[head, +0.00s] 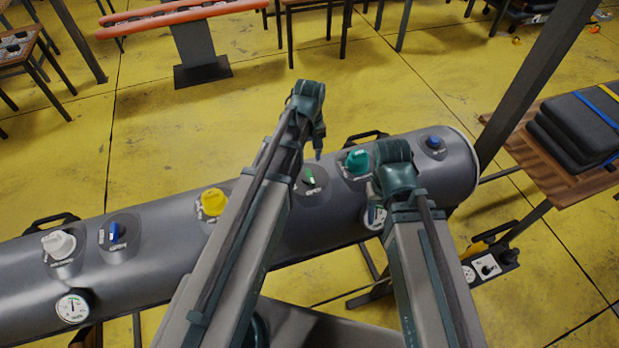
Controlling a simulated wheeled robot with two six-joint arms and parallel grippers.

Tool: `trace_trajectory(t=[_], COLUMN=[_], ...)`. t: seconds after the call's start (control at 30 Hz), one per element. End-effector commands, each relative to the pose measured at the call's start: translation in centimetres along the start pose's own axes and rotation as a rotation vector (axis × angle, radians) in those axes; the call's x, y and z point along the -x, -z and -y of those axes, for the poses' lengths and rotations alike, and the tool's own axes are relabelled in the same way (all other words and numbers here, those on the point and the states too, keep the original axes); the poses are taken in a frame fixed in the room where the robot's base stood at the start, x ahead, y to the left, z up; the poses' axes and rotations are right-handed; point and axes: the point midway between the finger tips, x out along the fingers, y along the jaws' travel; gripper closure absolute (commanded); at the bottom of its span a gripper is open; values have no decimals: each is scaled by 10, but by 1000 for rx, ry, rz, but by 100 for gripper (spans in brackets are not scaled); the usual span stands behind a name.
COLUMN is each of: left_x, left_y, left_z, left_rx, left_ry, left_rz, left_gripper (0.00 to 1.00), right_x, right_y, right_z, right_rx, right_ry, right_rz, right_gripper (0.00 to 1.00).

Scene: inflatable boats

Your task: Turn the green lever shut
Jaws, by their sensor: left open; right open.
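The green lever (309,177) sits on a round grey base on top of a long grey inflatable tube (140,262). It is small and slanted, and my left arm passes just to its left. My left gripper (319,156) points down just above and behind the lever, apart from it as far as I can tell. Its jaws are open, though the gap hardly shows from this angle. My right gripper (375,192) is to the right of the lever, beside the teal cap (357,162). It is open and partly hidden by its own wrist.
The tube also carries a yellow cap (213,202), a white cap (58,244), a blue lever (115,233), a blue knob (433,141) and a gauge (73,307). A dark post (535,75) and a wooden table (545,165) stand at right.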

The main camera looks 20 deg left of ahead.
Motion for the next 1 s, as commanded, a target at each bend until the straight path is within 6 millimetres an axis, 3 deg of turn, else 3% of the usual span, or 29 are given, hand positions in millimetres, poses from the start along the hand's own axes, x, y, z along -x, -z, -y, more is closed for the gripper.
trace_trajectory(t=[0.03,0.5,0.9,1.0], left_x=[-15,-75,-79,-79], left_y=[0,0,0,0], left_z=[0,0,0,0], left_rx=[0,0,0,0], left_ry=[0,0,0,0], left_rz=[0,0,0,0], left_gripper=[50,50,50,66], right_x=[-15,-74,-78,-78], right_y=[1,4,4,4], right_z=[1,7,7,7], right_rx=[2,12,11,11], right_ry=[-1,-2,-2,-2], right_rz=[0,0,0,0], right_gripper=[50,50,50,50])
